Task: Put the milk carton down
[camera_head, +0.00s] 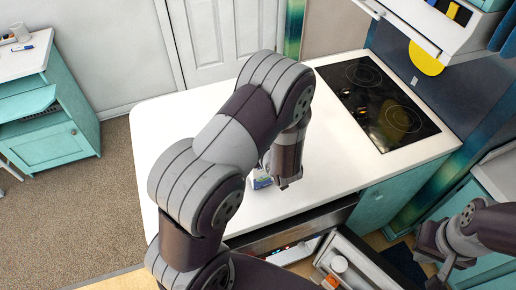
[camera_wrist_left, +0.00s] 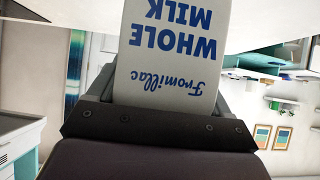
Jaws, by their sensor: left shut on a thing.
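The milk carton (camera_wrist_left: 172,60) is white with blue lettering and fills the middle of the left wrist view. Its lettering is upside down there, as is the room behind it. My left gripper (camera_wrist_left: 168,98) is shut on the carton, with a finger at each side. In the head view only a small blue and white part of the carton (camera_head: 261,179) shows, over the white counter (camera_head: 165,125). My left arm hides the rest. I cannot tell whether the carton touches the counter. My right gripper (camera_head: 436,252) is low at the right, away from the carton; its jaws are unclear.
A black cooktop (camera_head: 378,100) is set in the counter's right part. A shelf unit (camera_head: 440,30) hangs at the upper right. The counter's left part is clear.

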